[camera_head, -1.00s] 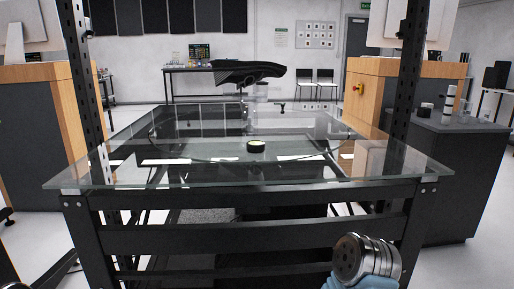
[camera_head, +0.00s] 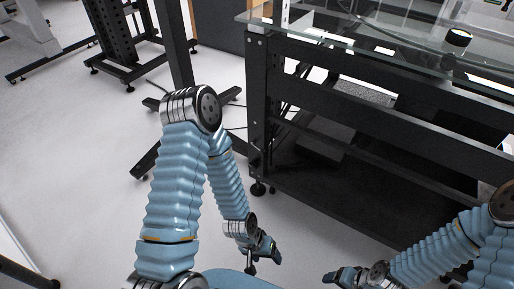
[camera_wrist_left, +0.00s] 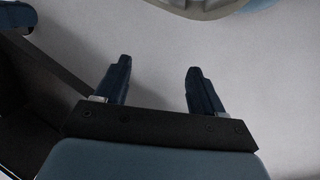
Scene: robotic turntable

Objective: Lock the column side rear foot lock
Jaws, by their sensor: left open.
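The black table frame (camera_head: 258,110) stands at the right of the head view. A black foot (camera_head: 258,188) shows at the bottom of its near-left leg; a lock on it is too small to make out. A dark upright column (camera_head: 176,45) with splayed feet stands left of the table. My left gripper (camera_head: 264,262) hangs above the floor, nearer to me than that foot and apart from it. In the left wrist view it (camera_wrist_left: 159,75) is open, with nothing between its fingers. My right gripper (camera_head: 340,276) is at the bottom edge, too small to judge.
The table has a glass top (camera_head: 370,40) with a small black round item (camera_head: 458,37) on it. A perforated black post (camera_head: 112,35) with feet stands at the upper left. Pale floor (camera_head: 85,150) lies clear at the left and in front of the table.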

